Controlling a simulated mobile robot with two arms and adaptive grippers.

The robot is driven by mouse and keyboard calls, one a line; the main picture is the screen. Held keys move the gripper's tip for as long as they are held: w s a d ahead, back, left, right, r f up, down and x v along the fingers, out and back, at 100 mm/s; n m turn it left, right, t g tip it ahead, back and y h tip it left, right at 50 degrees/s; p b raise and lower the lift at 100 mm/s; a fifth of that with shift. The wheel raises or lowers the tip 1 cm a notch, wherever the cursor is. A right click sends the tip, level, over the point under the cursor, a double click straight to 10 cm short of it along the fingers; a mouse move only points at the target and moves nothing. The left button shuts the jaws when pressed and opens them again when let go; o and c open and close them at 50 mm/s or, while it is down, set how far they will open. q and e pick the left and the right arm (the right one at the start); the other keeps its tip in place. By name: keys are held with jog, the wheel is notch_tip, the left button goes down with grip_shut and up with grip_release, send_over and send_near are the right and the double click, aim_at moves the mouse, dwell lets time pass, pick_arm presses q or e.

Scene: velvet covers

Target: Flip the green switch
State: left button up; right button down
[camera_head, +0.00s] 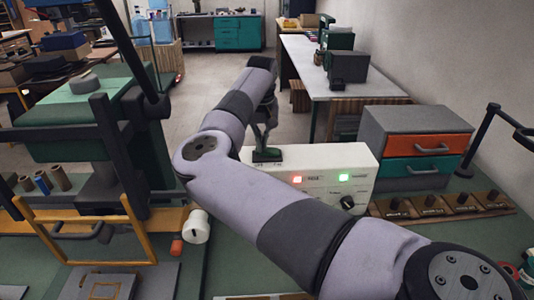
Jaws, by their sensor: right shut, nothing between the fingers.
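A white control box (362,160) stands on the green bench, with its left part behind my right arm. Its front shows a lit red lamp (297,180), a lit green lamp (344,177) and a black knob (348,201). A small dark green piece (267,156) shows at the box's upper left, probably the green switch; its position is too small to tell. My right gripper (265,146) is shut and empty, pointing down right at this piece. I cannot tell whether they touch. My left gripper is not in view.
A grey cabinet with orange and teal drawers (417,148) stands right of the box, with a wooden strip of dark parts (440,206) before it. A green machine with a yellow frame (95,259) fills the left. A white cylinder (196,227) lies near the arm.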

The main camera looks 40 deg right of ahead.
jog(key=shift+f, duration=0.4)
jog(key=shift+r, duration=0.2)
jog(key=shift+r+p, duration=1.55)
jog(key=shift+r, duration=1.85)
jog(key=shift+f, duration=0.1)
